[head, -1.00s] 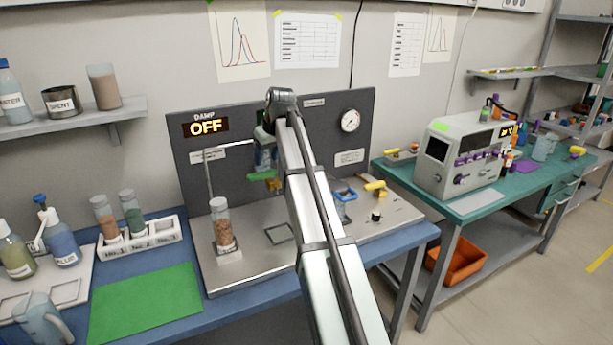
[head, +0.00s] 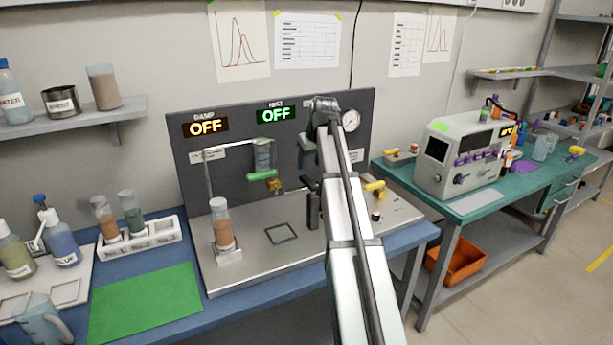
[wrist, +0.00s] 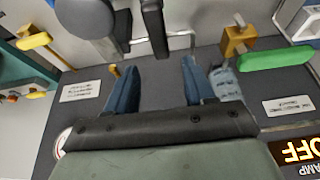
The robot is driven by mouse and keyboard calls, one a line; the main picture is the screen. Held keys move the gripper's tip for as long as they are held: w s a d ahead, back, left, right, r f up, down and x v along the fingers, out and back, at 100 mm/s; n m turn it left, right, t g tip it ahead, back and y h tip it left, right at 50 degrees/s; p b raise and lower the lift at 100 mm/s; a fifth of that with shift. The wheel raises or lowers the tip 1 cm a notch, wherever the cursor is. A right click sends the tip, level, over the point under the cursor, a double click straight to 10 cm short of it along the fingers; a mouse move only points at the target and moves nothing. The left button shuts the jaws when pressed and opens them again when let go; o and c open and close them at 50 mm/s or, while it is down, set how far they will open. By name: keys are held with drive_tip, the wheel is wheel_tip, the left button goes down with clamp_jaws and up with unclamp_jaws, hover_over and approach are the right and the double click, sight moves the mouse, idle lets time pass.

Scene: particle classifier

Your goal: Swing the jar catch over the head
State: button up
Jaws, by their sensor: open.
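My gripper (wrist: 157,66) is open in the wrist view, its two blue fingers apart with nothing between them. A dark upright bar (wrist: 153,25) stands just beyond the fingertips, roughly in line with the gap, and a round dark grey part (wrist: 90,15) is beside it. The bar also shows in the head view (head: 313,206), left of my arm. I cannot tell for sure which of these is the jar catch and which the head.
A clear vessel with a green handle (head: 262,175) and a yellow valve (head: 274,185) is left of my gripper. A jar of brown grains (head: 223,232) stands at the plate's left. A yellow handle (head: 375,186) and a gauge (head: 350,121) are right. The plate's front middle is clear.

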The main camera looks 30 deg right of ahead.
sight(306, 178)
drive_tip(key=x, duration=0.7)
drive_tip(key=shift+w+f, duration=0.1)
drive_tip(key=shift+f, duration=0.05)
clamp_jaws()
idle(0.4)
